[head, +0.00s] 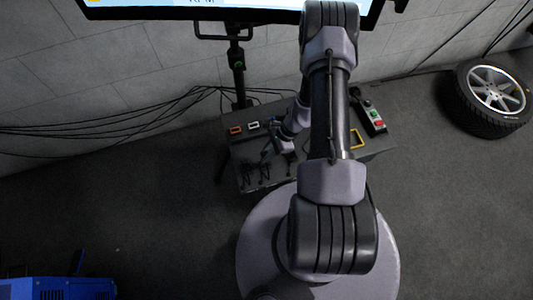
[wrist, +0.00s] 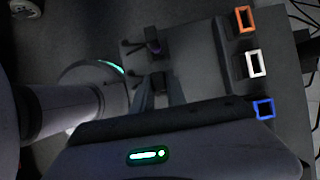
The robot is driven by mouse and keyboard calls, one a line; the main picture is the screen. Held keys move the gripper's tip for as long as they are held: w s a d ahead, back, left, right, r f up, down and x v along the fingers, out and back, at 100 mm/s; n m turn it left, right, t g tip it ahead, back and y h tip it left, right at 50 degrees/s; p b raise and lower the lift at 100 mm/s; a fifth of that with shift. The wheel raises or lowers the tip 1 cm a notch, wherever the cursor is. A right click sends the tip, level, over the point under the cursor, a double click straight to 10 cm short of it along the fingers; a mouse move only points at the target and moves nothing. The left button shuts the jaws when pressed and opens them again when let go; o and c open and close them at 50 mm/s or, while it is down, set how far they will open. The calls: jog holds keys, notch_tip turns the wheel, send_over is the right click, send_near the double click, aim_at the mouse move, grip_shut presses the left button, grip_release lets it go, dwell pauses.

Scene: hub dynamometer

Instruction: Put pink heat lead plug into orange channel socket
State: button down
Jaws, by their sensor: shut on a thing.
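My gripper (wrist: 160,97) is shut on a small dark lead plug (wrist: 158,77), low over the bench top. The fingers hide most of this plug, and I cannot make out a pink colour on it. Another plug with a purplish tint (wrist: 153,46) stands just beyond the fingertips, apart from them. The orange channel socket (wrist: 245,19) is an upright-looking orange frame at the upper right of the wrist view, well away from my gripper. In the head view, the orange socket (head: 236,130) is on the bench's back left, and my gripper (head: 268,154) is in front of it.
A white socket (wrist: 255,64) and a blue socket (wrist: 264,108) are in line with the orange one. Dark leads (head: 247,178) lie at the bench's front left. A yellow frame (head: 357,138) and a button box (head: 375,118) are on the right.

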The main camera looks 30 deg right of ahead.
jog(key=shift+r+p, duration=1.5)
jog(key=shift+r, duration=1)
jog(key=w+d, duration=0.2)
jog(key=w, duration=0.5)
jog(key=shift+w, duration=0.25)
jog(key=w+a+b, duration=0.1)
jog(key=w+a, duration=0.1)
jog(key=a, duration=0.5)
jog(key=shift+b, duration=0.35)
